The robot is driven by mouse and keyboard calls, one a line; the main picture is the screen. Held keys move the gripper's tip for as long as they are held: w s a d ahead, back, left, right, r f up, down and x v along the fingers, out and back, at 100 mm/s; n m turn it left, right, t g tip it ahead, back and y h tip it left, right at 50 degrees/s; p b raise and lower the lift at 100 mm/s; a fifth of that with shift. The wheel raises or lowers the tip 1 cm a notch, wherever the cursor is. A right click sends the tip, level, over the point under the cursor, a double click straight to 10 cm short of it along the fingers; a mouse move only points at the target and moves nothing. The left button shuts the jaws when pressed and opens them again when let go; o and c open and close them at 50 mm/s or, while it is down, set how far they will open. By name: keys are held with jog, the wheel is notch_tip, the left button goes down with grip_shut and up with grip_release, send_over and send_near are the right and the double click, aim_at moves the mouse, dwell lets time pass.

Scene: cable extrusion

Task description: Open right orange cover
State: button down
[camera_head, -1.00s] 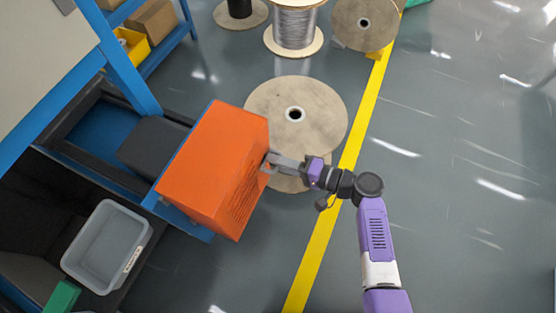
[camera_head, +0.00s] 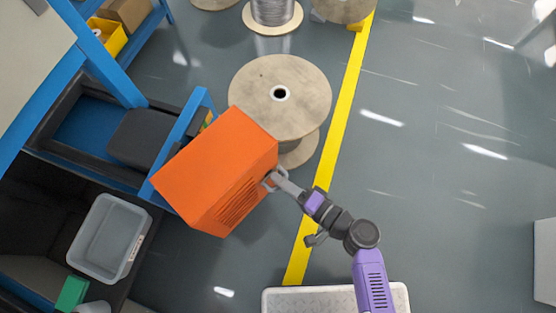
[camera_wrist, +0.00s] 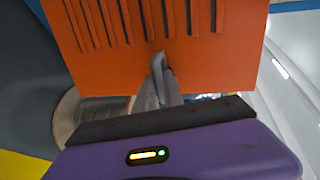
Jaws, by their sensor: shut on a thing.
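The right orange cover (camera_head: 215,165) is a box-shaped hood with slotted vents on its front face. It stands swung out at an angle from the blue machine frame (camera_head: 187,128), with a gap showing along its far side. My gripper (camera_head: 272,181) is shut on the cover's handle at the right end of the vented face. In the wrist view the orange cover (camera_wrist: 200,60) fills the top, and my gripper's fingers (camera_wrist: 157,80) meet the handle at its lower edge. The fingers hide most of the handle.
A wooden cable spool (camera_head: 265,80) stands close behind the cover. A grey bin (camera_head: 105,240) sits in the dark bay at left. A light metal step (camera_head: 335,300) lies at the bottom. The floor right of the yellow line (camera_head: 345,110) is mostly clear.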

jog(key=shift+s+d+f, duration=0.15)
jog(key=shift+s+f, duration=0.15)
jog(key=shift+s, duration=0.3)
jog(key=c, duration=1.5)
grip_release()
jog(key=shift+c, duration=0.2)
jog(key=shift+o, duration=0.4)
jog(key=shift+w+r, duration=0.1)
jog(key=shift+r, duration=0.05)
jog(key=p+v, duration=0.1)
jog(key=v, duration=0.6)
jog(key=shift+s+d, duration=0.2)
jog(key=shift+s, duration=0.1)
jog(key=shift+r, duration=0.1)
